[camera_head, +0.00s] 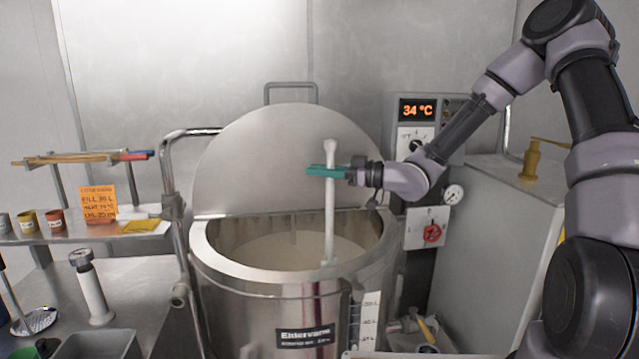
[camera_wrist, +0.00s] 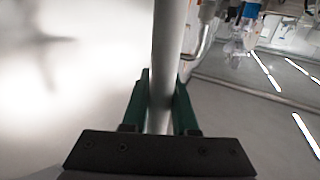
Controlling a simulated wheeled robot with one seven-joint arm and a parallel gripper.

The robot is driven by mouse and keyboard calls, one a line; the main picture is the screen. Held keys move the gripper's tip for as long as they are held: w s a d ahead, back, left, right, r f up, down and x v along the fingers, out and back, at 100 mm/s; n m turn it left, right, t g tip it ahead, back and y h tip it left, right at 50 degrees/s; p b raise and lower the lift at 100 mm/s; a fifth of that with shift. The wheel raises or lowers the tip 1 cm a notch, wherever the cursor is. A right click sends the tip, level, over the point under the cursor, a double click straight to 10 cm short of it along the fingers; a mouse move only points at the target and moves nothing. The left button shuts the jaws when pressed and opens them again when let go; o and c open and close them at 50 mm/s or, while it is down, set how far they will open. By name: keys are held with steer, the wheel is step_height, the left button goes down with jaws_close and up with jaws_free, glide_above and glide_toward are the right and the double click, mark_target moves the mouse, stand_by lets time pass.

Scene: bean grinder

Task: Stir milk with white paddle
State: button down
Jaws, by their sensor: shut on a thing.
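The white paddle (camera_head: 330,215) stands upright at the right part of the steel vat, in the head view. My gripper (camera_head: 328,171), with green fingers, is shut on its shaft near the top. The shaft (camera_wrist: 166,60) also shows between the green fingers (camera_wrist: 160,103) in the wrist view. The milk (camera_head: 290,250) is a pale surface inside the open vat (camera_head: 215,262). The paddle's lower end reaches down inside the vat rim; its tip is hidden, and I cannot tell how deep it sits.
The round lid (camera_head: 265,160) stands raised behind the vat. A control box (camera_head: 418,112) reading 34 °C is behind right. A steel pipe (camera_head: 172,200) rises at the vat's left. A shelf with cups and an orange note (camera_head: 97,203) is at left, above a counter (camera_head: 135,275).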

step_height(320, 180, up, 26)
stand_by(1.2)
stand_by(1.7)
